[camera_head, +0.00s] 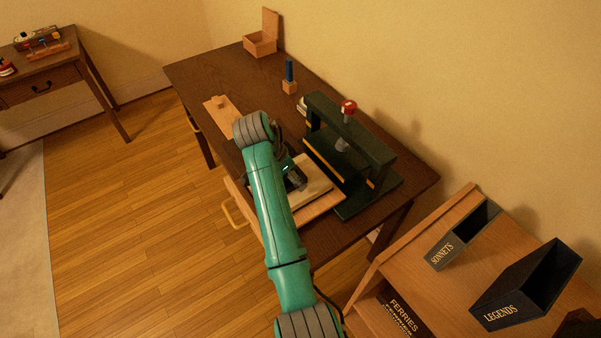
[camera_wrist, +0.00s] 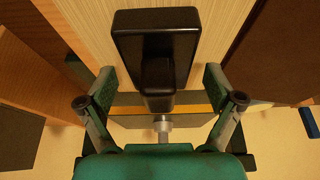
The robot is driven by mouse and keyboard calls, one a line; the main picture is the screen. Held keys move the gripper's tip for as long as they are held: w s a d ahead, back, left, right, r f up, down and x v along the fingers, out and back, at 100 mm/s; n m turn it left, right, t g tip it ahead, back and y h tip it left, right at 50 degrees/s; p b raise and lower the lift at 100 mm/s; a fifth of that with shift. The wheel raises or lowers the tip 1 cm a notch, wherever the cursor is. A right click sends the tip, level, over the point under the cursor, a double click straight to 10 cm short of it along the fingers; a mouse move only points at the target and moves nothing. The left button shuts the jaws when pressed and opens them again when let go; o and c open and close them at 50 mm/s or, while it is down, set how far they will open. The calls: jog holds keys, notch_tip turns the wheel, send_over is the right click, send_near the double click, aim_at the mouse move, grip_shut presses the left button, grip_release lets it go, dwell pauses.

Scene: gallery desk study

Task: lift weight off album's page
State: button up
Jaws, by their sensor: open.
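The weight is a black block with a raised grip (camera_wrist: 158,78), lying on the pale album page (camera_wrist: 88,25) in the wrist view. My gripper (camera_wrist: 158,90) is open, with one finger on each side of the weight's grip. I see gaps between the fingers and the grip, and cannot tell their height difference. In the head view the album (camera_head: 316,178) lies on a wooden board at the desk's front edge. My gripper (camera_head: 293,176) is over it there, and my arm hides part of the page.
A dark green press (camera_head: 348,140) with a red knob (camera_head: 349,106) stands right behind the album. A blue-handled tool in a wooden block (camera_head: 289,86), an open wooden box (camera_head: 260,42) and a wooden board (camera_head: 222,115) are on the desk (camera_head: 205,75). A shelf with book boxes (camera_head: 530,285) stands at right.

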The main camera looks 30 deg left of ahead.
grip_shut()
jog(key=shift+r, duration=0.1)
dwell(0.3)
